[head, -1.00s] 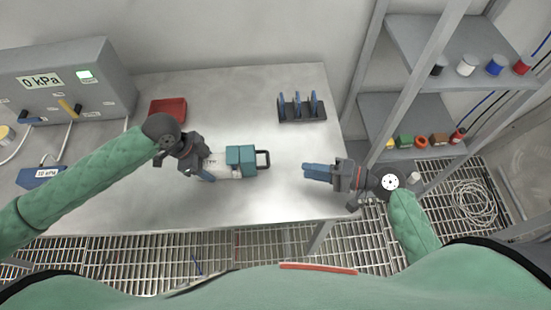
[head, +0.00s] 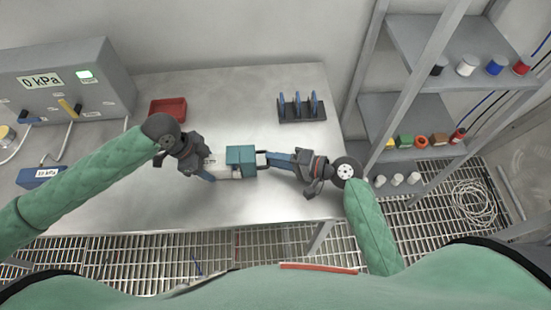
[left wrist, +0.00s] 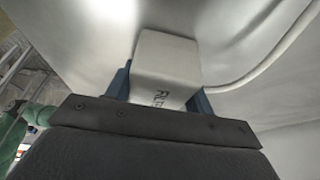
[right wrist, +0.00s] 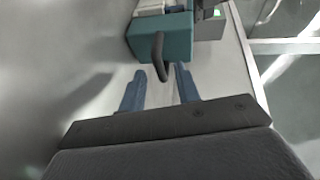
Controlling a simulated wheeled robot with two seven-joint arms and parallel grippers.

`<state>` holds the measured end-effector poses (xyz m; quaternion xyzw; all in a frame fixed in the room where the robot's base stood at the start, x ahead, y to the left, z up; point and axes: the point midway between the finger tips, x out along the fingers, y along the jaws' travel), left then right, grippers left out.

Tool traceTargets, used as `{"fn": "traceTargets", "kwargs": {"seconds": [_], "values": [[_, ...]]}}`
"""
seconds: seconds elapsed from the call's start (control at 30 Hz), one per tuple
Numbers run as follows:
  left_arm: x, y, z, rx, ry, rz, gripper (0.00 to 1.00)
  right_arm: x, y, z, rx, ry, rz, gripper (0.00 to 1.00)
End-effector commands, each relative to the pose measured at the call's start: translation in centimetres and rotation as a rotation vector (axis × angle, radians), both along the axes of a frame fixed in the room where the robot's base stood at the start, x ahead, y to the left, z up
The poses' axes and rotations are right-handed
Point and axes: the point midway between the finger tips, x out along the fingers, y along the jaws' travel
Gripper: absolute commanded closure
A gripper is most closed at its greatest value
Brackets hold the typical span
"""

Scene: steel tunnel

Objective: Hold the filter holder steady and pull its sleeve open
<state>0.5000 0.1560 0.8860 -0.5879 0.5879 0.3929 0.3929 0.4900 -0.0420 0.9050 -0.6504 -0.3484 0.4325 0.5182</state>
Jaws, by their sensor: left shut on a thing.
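The filter holder's white body (head: 220,167) lies on the steel table with its teal sleeve (head: 240,157) on the right end. A dark loop handle (head: 262,158) sticks out from the sleeve. My left gripper (head: 208,168) is shut on the white body, which shows between its blue fingers in the left wrist view (left wrist: 165,70). My right gripper (head: 272,159) is at the handle; in the right wrist view its blue fingers (right wrist: 158,88) are apart, with the handle (right wrist: 160,58) just beyond the tips and between them. The teal sleeve (right wrist: 162,37) stands behind the handle.
A red tray (head: 168,110) and a dark rack with blue plates (head: 302,107) stand at the back of the table. A grey gauge box (head: 65,85) is at the left. Shelves with coloured items (head: 420,140) stand right of the table.

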Motion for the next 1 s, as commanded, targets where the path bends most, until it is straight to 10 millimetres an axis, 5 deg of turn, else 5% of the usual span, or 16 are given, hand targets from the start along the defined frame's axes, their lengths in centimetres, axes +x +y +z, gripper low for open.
{"fn": "traceTargets", "kwargs": {"seconds": [0.37, 0.57, 1.0], "values": [[0.0, 0.0, 0.0, 0.000, 0.000, 0.000, 0.75, 0.2, 0.6, -0.1, 0.000, 0.000, 0.001, 0.68], [0.0, 0.0, 0.0, 0.000, 0.000, 0.000, 0.75, 0.2, 0.5, -0.1, 0.000, 0.000, 0.001, 1.00], [0.0, 0.0, 0.0, 0.000, 0.000, 0.000, 0.75, 0.1, -1.4, -0.3, -0.004, 0.002, 0.002, 1.00]]}}
